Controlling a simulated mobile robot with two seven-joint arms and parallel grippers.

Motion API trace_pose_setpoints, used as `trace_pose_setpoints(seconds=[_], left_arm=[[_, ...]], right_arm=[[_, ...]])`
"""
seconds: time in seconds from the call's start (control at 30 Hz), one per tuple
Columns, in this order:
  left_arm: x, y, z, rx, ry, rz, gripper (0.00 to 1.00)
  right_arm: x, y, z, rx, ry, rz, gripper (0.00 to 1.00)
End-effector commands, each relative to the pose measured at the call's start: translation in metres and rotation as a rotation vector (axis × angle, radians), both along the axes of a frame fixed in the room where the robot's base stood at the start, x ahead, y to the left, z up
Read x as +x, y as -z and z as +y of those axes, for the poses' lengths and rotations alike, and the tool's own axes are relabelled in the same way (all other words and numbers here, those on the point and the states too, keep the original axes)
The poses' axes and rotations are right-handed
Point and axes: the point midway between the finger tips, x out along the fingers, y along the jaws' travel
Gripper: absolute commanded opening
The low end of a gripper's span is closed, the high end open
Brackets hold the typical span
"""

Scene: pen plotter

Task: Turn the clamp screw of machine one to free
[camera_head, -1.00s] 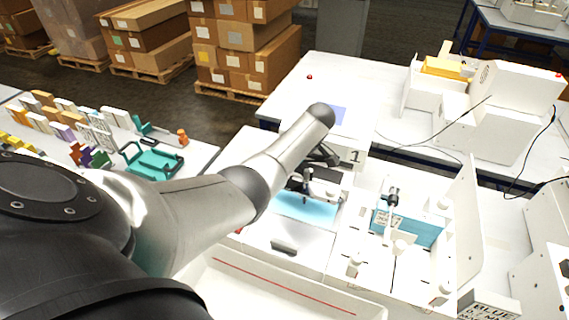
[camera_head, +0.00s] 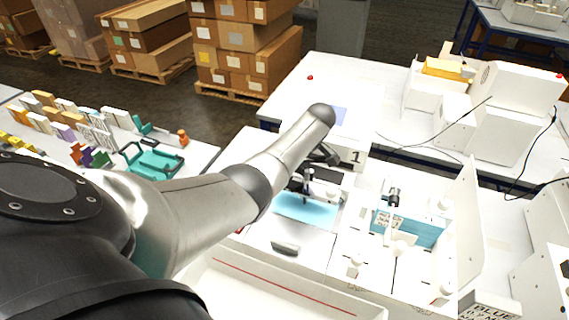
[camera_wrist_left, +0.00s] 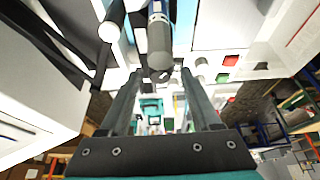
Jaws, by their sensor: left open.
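Machine one (camera_head: 354,158), marked with a "1", stands right of centre in the head view, with a light blue sheet (camera_head: 305,210) on its bed. Its dark pen carriage (camera_head: 322,190) is partly covered by my left arm. My left gripper (camera_head: 325,154) is over the back of this machine. In the left wrist view my left gripper (camera_wrist_left: 160,73) is open, its two dark fingers on either side of a small round knob and a grey cylinder (camera_wrist_left: 160,42). I cannot tell for certain which part is the clamp screw, or whether the fingers touch it. My right gripper is out of view.
A second machine with a blue sheet (camera_head: 424,232) stands close on the right. A white tray (camera_head: 290,292) with a red line lies in front. A teal holder (camera_head: 155,163) is on the left table. A white device (camera_head: 505,108) with cables stands behind right.

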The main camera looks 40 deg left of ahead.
Motion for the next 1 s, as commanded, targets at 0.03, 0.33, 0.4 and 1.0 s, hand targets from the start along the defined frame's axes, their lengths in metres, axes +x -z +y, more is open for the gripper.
trace_pose_setpoints(seconds=[0.03, 0.33, 0.4, 1.0], left_arm=[[0.000, 0.000, 0.000, -0.001, 0.001, 0.000, 0.64], [0.004, -0.019, -0.008, -0.001, 0.003, -0.005, 0.64], [0.006, -0.032, -0.014, -0.002, 0.002, -0.007, 0.64], [0.020, -0.133, -0.054, -0.003, 0.002, -0.009, 0.64]], right_arm=[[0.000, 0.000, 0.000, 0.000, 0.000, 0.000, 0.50], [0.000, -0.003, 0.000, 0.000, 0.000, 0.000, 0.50], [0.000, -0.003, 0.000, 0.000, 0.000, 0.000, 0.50], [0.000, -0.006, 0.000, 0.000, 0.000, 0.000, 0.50]])
